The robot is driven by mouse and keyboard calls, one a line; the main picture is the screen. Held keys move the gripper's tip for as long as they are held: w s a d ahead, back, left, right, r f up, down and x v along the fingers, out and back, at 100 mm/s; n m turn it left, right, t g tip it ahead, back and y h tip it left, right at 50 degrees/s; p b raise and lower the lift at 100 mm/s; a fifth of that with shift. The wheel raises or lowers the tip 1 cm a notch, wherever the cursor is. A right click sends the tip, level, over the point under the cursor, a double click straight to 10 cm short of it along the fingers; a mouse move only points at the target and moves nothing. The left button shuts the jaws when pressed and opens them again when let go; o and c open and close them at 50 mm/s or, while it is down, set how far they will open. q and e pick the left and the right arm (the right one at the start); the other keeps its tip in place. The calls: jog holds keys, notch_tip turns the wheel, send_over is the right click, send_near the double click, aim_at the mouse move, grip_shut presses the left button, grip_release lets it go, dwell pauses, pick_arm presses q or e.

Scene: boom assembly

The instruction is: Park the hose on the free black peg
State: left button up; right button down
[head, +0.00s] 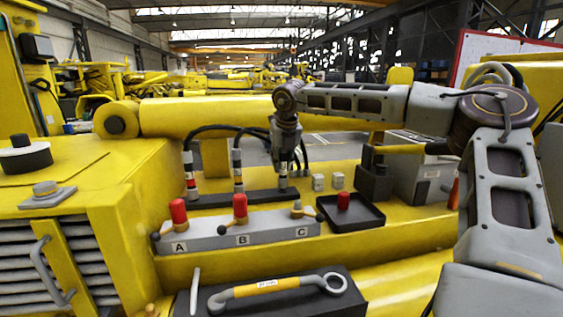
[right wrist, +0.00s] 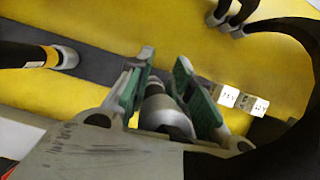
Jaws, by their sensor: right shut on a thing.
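My right gripper (head: 286,160) points down over the right end of a black strip (head: 212,199). In the right wrist view, its green-padded fingers (right wrist: 163,80) are closed around the grey metal fitting (right wrist: 165,115) of a hose. Two other banded hose ends (head: 191,175) (head: 238,172) stand upright on the strip to the left. A black block with an upright part (head: 374,176) stands to the right; I cannot tell whether this is the free peg. My left gripper is not in view.
A grey valve block (head: 240,236) with red caps and labels A, B, C lies in front. A black tray (head: 350,212) holds a red cap (head: 343,200). Two small pale blocks (head: 328,182) sit between strip and black block.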

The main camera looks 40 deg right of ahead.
jog(key=shift+f+b, duration=0.3)
jog(key=shift+f, duration=0.1)
jog(key=c, duration=1.2)
grip_release()
jog(key=shift+v, duration=6)
jog(key=shift+a+f, duration=0.1)
jog(key=shift+a, duration=0.05)
